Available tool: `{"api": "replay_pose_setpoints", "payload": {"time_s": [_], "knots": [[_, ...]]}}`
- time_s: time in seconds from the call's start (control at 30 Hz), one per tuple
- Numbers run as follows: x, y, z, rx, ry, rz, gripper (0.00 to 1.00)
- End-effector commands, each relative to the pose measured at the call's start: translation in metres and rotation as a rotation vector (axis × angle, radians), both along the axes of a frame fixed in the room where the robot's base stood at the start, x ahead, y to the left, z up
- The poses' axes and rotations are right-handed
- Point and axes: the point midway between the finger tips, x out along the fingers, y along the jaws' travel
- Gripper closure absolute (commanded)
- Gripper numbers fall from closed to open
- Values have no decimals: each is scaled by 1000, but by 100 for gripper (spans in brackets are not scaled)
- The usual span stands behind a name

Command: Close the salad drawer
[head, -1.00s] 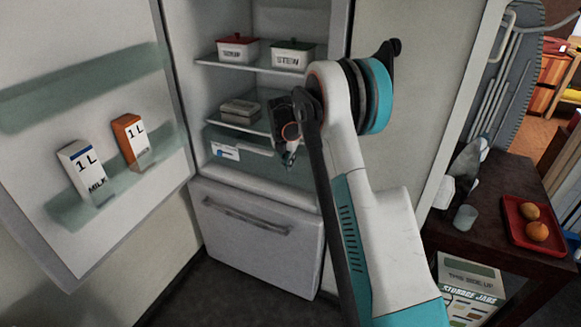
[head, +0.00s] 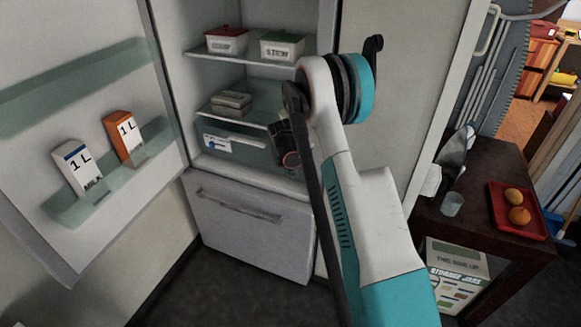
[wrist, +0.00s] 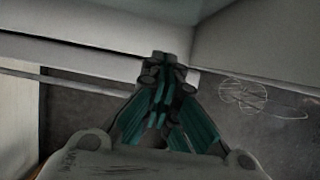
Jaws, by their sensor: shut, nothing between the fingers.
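The salad drawer (head: 235,152) is the clear, greenish bin at the bottom of the open fridge, with a pale front strip and a label at its left. My arm hides its right end, so I cannot tell how far out it stands. My gripper (wrist: 165,75) is shut and empty in the wrist view, with its teal fingers together. In the head view the gripper body is by the drawer's right end; its fingertips are mostly hidden there. I cannot tell whether they touch the drawer.
The fridge door (head: 85,130) stands open at left, holding a milk carton (head: 76,168) and an orange carton (head: 122,137). The freezer drawer (head: 250,225) is below. Lidded tubs sit on the upper shelf (head: 250,55). A dark table (head: 465,215) with a red tray is at right.

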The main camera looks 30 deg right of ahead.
Motion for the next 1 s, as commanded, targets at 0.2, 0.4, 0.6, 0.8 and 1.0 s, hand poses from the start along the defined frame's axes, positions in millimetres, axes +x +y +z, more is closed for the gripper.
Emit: {"api": "replay_pose_setpoints", "payload": {"time_s": [0.2,0.4,0.6,0.8,1.0], "knots": [[12,-17,-33,0,0,-1,100],[27,-35,-31,0,0,-1,100],[32,-41,-30,0,0,1,100],[32,-41,-29,0,0,1,100],[40,-52,-30,-1,1,0,100]]}}
